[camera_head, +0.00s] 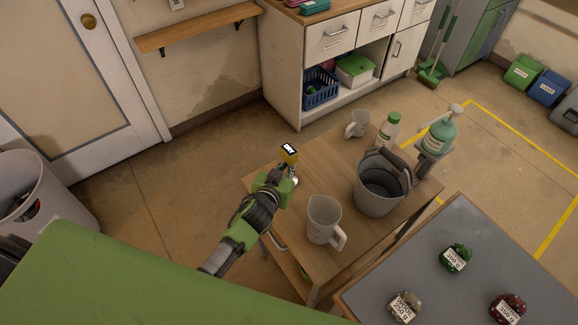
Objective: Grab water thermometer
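My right gripper is not in view.
The floor left of the wooden table is clear.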

